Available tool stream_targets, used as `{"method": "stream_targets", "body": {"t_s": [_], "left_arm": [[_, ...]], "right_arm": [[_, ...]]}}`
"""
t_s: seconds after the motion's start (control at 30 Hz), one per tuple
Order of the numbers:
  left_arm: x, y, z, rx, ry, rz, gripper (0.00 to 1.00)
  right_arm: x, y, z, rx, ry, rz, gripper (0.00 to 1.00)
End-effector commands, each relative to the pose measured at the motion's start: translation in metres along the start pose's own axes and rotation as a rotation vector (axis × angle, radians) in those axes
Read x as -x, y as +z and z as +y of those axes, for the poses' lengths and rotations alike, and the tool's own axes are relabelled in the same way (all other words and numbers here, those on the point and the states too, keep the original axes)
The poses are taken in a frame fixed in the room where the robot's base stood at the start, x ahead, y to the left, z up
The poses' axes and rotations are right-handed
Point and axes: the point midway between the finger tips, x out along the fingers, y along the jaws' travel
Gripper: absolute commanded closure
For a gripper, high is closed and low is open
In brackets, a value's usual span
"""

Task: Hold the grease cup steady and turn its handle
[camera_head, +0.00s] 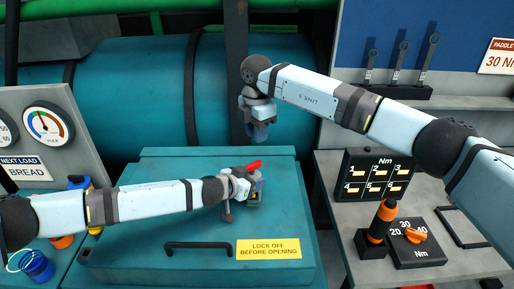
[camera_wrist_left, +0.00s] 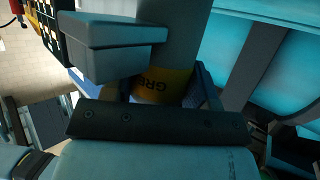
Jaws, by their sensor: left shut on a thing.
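The grease cup (camera_wrist_left: 166,86) shows in the left wrist view as a grey cylinder with a yellow label, of which the letters "GRE" can be read. My left gripper (camera_head: 246,191) is shut on it, with blue finger pads on either side. In the head view the cup is mostly hidden by this gripper, above the teal lid. A red handle (camera_head: 254,165) sticks up just behind the gripper, tilted to the right. My right gripper (camera_head: 257,131) points down above and behind the handle, apart from it. Its finger gap cannot be made out.
The teal lid (camera_head: 140,225) has a black bar handle (camera_head: 198,246) and a yellow lock-off sign (camera_head: 268,249). A grey bench (camera_head: 335,215) at the right carries an orange-and-black tool (camera_head: 382,221) and a dial box (camera_head: 416,246). A gauge panel (camera_head: 75,160) stands at the left.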

Motion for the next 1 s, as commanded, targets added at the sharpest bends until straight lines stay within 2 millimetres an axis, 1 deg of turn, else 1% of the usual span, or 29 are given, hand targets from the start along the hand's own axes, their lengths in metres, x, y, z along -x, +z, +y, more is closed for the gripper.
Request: {"method": "stream_targets", "body": {"t_s": [0.03, 0.1, 0.2, 0.6, 0.63, 0.73, 0.77, 1.0], "left_arm": [[0.000, 0.001, 0.000, 0.000, 0.000, -0.001, 0.83], [0.000, 0.001, 0.000, 0.000, 0.000, -0.001, 0.83], [0.000, 0.001, 0.000, 0.000, 0.000, -0.001, 0.83], [0.000, 0.001, 0.000, 0.000, 0.000, -0.001, 0.83], [0.000, 0.001, 0.000, 0.000, 0.000, -0.001, 0.42], [0.000, 0.001, 0.000, 0.000, 0.000, -0.001, 0.19], [0.000, 0.001, 0.000, 0.000, 0.000, -0.001, 0.17], [0.000, 0.000, 0.000, 0.000, 0.000, 0.000, 0.17]], "right_arm": [[0.007, 0.000, 0.000, 0.000, 0.000, -0.001, 0.74], [0.015, 0.000, 0.000, 0.000, 0.001, -0.001, 0.74], [0.021, 0.000, 0.000, 0.000, 0.000, 0.000, 0.74], [0.024, 0.000, 0.000, 0.000, -0.001, 0.000, 0.74], [0.024, 0.000, 0.000, 0.000, -0.001, 0.000, 0.74], [0.024, 0.000, 0.000, 0.000, -0.001, 0.000, 0.74], [0.024, 0.000, 0.000, 0.000, -0.001, 0.000, 0.74], [0.023, 0.000, 0.000, 0.000, -0.001, 0.000, 0.74]]}}
